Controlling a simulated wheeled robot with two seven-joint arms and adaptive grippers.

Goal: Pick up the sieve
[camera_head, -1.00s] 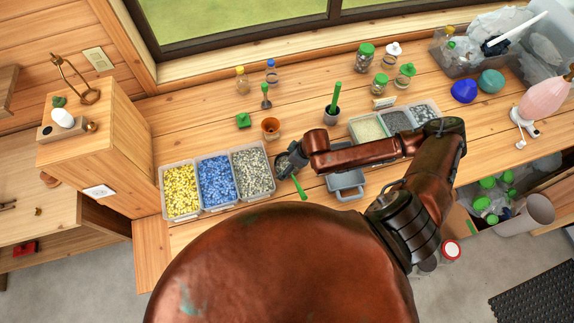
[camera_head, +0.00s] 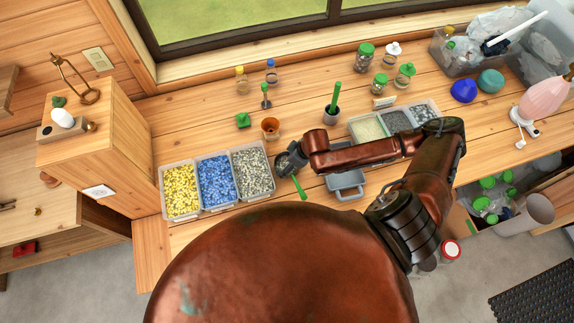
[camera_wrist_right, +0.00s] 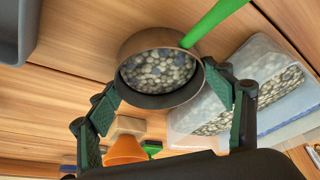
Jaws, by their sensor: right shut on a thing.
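The sieve (camera_wrist_right: 150,42) is a round, brownish-grey bowl with a green handle, and grey and white pebbles show inside its rim in the wrist view. In the head view the sieve's green handle (camera_head: 300,188) points down toward the bench's front edge. My right gripper (camera_head: 288,161) is at the bowl, just right of the pebble bin, and partly hides it. In the wrist view its two green fingers (camera_wrist_right: 170,88) are shut on opposite sides of the bowl. Whether the bowl touches the bench is unclear. My left gripper is not in view.
Bins of yellow, blue and grey pebbles (camera_head: 268,193) stand left of the sieve. A terracotta pot (camera_head: 270,132) and a green block (camera_head: 243,121) lie behind it. A grey tray (camera_head: 347,193) sits to its right, under my arm.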

